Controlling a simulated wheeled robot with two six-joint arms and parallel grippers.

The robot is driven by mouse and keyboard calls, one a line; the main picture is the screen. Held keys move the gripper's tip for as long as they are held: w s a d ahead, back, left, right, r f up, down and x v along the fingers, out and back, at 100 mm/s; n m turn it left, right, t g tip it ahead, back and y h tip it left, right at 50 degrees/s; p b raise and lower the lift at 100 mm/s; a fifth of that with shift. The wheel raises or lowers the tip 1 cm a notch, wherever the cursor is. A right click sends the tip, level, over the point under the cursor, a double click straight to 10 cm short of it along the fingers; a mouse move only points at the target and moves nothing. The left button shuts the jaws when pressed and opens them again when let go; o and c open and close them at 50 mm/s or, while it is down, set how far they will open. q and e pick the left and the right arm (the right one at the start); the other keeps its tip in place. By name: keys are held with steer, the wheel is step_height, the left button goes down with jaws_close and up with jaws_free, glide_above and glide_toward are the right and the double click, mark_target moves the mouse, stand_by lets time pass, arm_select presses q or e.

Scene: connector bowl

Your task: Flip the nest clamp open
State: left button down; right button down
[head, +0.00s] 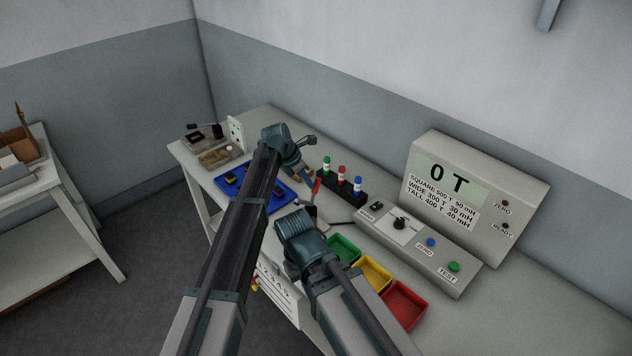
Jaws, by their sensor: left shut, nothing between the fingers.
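A small red lever (316,187) stands at a slant in the middle of the bench, just right of my left gripper. It looks like the handle of the nest clamp, but the clamp's body and nest are mostly hidden behind my arms, so I cannot tell its position. My left gripper (300,176) is shut and empty, pointing down near the lever; whether it touches the lever is unclear. My right arm's wrist shows in front of the lever.
A blue tray (279,203) with dark parts lies left. A rack (345,190) of green, red and blue-topped bottles stands behind. The tester (470,190) reads "0 T". Green (343,248), yellow (371,274) and red (404,305) bins line the front. The bench's right end is clear.

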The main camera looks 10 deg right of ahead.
mark_target(318, 177)
arm_select(q)
steer(key=shift+w+d, duration=0.25)
steer(key=shift+w+d+g+y+p, duration=0.4)
steer(key=shift+d+y, duration=0.1)
steer(key=shift+y, duration=0.2)
steer(key=shift+w+d+f+b, duration=0.2)
steer(key=shift+w+d, duration=0.1)
steer(key=shift+d, duration=0.2)
steer(key=shift+w+d+f+b, duration=0.2)
steer(key=shift+w+d, duration=0.1)
steer(key=shift+d, duration=0.15)
steer(key=shift+w+d+f+b, duration=0.2)
steer(key=shift+d+f+b, duration=0.05)
steer(key=shift+d, duration=0.15)
steer(key=shift+w+d+f+b, duration=0.2)
steer(key=shift+d+b, duration=0.05)
steer(key=shift+d, duration=0.15)
arm_select(e)
steer(key=shift+d+f, duration=0.35)
steer(key=shift+d, duration=0.2)
arm_select(q)
steer(key=shift+d, duration=0.15)
steer(key=shift+r, duration=0.1)
